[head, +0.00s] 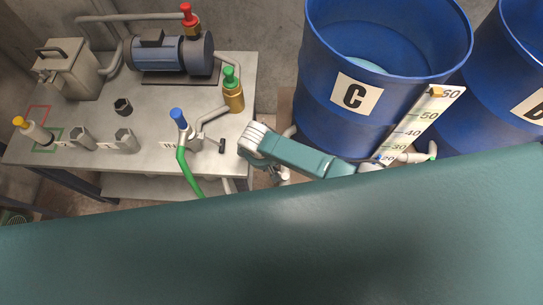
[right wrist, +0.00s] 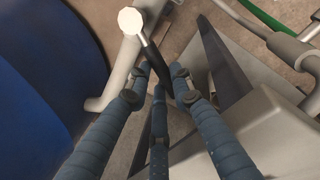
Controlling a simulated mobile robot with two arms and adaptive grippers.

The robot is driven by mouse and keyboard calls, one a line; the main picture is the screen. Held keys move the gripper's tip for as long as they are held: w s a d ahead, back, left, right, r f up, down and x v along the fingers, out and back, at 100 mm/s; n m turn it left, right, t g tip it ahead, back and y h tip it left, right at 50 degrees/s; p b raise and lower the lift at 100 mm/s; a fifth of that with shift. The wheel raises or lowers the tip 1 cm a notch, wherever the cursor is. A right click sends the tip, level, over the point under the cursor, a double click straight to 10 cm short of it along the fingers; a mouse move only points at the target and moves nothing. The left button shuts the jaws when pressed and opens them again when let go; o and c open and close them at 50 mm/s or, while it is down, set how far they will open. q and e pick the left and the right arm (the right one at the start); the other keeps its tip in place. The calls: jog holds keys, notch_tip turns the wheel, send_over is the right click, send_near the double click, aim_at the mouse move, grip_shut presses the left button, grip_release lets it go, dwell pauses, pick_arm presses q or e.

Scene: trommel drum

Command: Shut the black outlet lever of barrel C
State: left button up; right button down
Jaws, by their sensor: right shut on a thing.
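Barrel C (head: 315,92) is a blue open drum with a white C label, at the upper middle of the head view. Its blue side also fills the left of the right wrist view (right wrist: 45,85). The black lever (right wrist: 153,62), with a pale round piece at its upper end, shows in the right wrist view. My right gripper (right wrist: 162,78) has its three blue fingers shut around the lower part of this lever. In the head view my teal arm hides the lever. My left gripper is not in view.
A grey bench (head: 90,100) with a pump (head: 172,55) and valves stands left of barrel C. A green hose (head: 187,172) hangs from its front. A grey pipe (right wrist: 108,97) runs beside the lever. Another blue barrel (head: 505,75) stands at the right.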

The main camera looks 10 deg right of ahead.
jog(key=shift+s+a+n+p, duration=0.4)
jog(key=shift+a+n+p, duration=0.05)
jog(key=shift+n, duration=0.55)
jog(key=c, duration=1.5)
grip_release()
jog(key=r, duration=0.4)
jog(key=s+a+r, duration=0.1)
jog(key=r, duration=0.3)
jog(key=s+r, duration=0.1)
jog(key=r, duration=0.2)
jog(key=shift+a+r, duration=0.15)
jog(key=shift+r, duration=0.25)
